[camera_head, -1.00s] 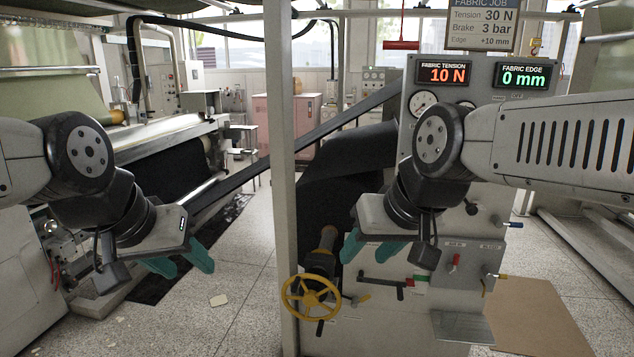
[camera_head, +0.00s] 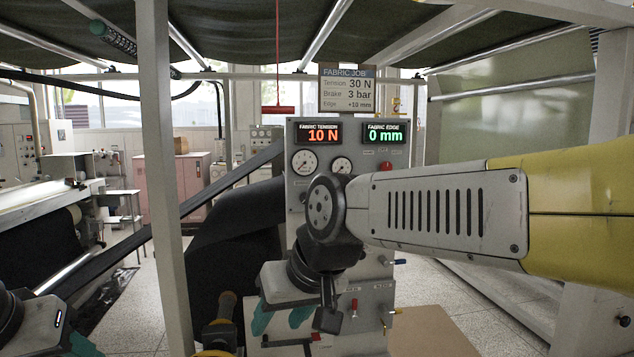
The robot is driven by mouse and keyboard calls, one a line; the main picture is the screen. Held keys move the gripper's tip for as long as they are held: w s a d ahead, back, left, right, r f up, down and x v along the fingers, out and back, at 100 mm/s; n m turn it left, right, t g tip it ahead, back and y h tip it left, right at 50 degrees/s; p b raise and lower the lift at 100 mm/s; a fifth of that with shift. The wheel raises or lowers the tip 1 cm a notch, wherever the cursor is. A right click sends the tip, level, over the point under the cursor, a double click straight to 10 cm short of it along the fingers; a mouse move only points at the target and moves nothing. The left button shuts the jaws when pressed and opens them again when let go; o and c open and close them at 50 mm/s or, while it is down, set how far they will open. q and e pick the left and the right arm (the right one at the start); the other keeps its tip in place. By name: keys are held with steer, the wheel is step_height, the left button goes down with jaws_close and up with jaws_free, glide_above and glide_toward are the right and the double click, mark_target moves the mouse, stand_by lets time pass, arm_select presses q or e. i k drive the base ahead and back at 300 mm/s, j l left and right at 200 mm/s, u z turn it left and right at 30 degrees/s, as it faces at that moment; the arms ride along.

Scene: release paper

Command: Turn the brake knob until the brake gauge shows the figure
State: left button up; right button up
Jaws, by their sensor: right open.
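The grey control panel (camera_head: 297,196) stands in the middle, with two round dial gauges, a left one (camera_head: 305,161) and a smaller right one (camera_head: 341,165). Their labels and needles are too small to read, so I cannot tell which is the brake gauge. The job sign (camera_head: 347,89) above reads Brake 3 bar. I cannot make out the brake knob; my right arm covers much of the panel's middle. My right gripper (camera_head: 280,320) is open with teal fingers, in front of the lower panel. My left gripper (camera_head: 82,346) is cut off at the bottom left corner.
The tension display (camera_head: 323,133) reads 10 N and the edge display (camera_head: 384,133) reads 0 mm. A red button (camera_head: 386,166) sits below them. A pale post (camera_head: 157,180) stands left of the panel.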

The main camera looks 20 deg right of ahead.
mark_target(305, 197)
steer(key=z, duration=1.1)
